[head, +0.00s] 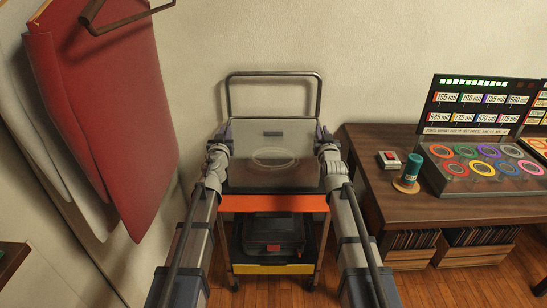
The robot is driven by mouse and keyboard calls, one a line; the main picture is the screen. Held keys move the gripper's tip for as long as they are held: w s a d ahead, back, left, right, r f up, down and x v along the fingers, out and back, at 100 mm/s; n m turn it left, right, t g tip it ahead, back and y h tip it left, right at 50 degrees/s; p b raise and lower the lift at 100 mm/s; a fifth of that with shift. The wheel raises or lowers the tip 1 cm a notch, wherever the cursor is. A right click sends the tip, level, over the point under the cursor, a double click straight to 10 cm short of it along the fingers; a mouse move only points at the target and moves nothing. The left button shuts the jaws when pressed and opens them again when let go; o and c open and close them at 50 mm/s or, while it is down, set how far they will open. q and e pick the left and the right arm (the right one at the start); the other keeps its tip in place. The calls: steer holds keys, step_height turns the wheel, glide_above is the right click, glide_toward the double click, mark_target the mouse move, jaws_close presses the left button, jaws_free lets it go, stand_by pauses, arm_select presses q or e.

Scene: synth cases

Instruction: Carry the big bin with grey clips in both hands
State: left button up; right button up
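The big bin (271,178) is a smoky, see-through box with a round raised ring on its lid and a small grey piece at the far side. It appears to rest level on the top of an orange-edged cart (272,203). My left gripper (222,137) is at the bin's left side and my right gripper (324,138) is at its right side, both near the far half. The fingertips are small and partly merge with the bin's edges, so I cannot tell whether they are closed on it. The side clips are largely hidden by the grippers.
A smaller dark bin (273,236) with a red clip sits on the cart's lower shelf. The cart's handle (273,75) rises behind. A wooden desk (393,208) with a lit panel stands close on the right. Red cloth (105,110) hangs at left. Bare floor shows around the cart.

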arm_select(q)
steer(key=shift+o, duration=1.3)
arm_select(e)
steer(key=shift+o, duration=1.3)
arm_select(q)
steer(key=shift+s, duration=0.15)
steer(key=s, duration=1.1)
steer(key=shift+s, duration=0.35)
arm_select(e)
steer(key=s, duration=1.2)
arm_select(q)
steer(key=shift+s, duration=0.1)
arm_select(e)
steer(key=shift+s, duration=0.1)
